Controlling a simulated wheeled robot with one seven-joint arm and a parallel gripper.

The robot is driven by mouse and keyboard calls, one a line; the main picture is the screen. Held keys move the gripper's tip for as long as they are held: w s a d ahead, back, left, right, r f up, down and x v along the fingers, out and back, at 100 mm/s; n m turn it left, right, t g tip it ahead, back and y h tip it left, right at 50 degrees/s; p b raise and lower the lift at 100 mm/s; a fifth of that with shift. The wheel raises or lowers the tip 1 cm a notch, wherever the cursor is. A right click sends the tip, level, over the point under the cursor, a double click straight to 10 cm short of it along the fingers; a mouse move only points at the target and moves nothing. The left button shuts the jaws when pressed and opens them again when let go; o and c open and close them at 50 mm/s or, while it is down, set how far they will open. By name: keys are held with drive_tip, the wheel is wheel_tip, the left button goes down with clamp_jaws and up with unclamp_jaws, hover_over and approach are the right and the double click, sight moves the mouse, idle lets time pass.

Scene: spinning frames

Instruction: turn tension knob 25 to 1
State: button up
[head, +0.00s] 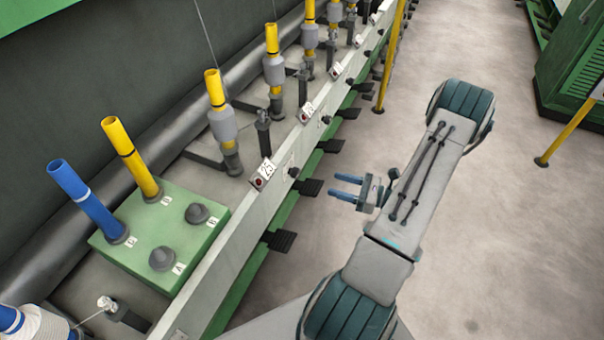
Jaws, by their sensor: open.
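A small white plate marked 25 (267,171) stands on the pale machine rail, left of centre in the head view. A small dark knob (293,172) sits on the rail's front face just right of this plate. I take it for tension knob 25; its scale and setting are too small to read. My gripper (334,187) is open and empty, with two blue fingers pointing left at the rail. It is apart from the knob, to its right, over the aisle side.
Black pedals (311,187) stick out below the rail. A green box (160,235) with blue and yellow tubes stands on the machine at left. A yellow post (391,55) rises beside the rail farther back. The floor (520,230) at right is clear.

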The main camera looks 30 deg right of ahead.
sight(294, 172)
drive_tip(key=x, duration=1.1)
drive_tip(key=shift+w+a+b, duration=0.2)
drive_tip(key=shift+a+b, duration=0.1)
drive_tip(key=shift+b, duration=0.1)
drive_tip(key=shift+c, duration=0.3)
drive_tip(key=c, duration=0.9)
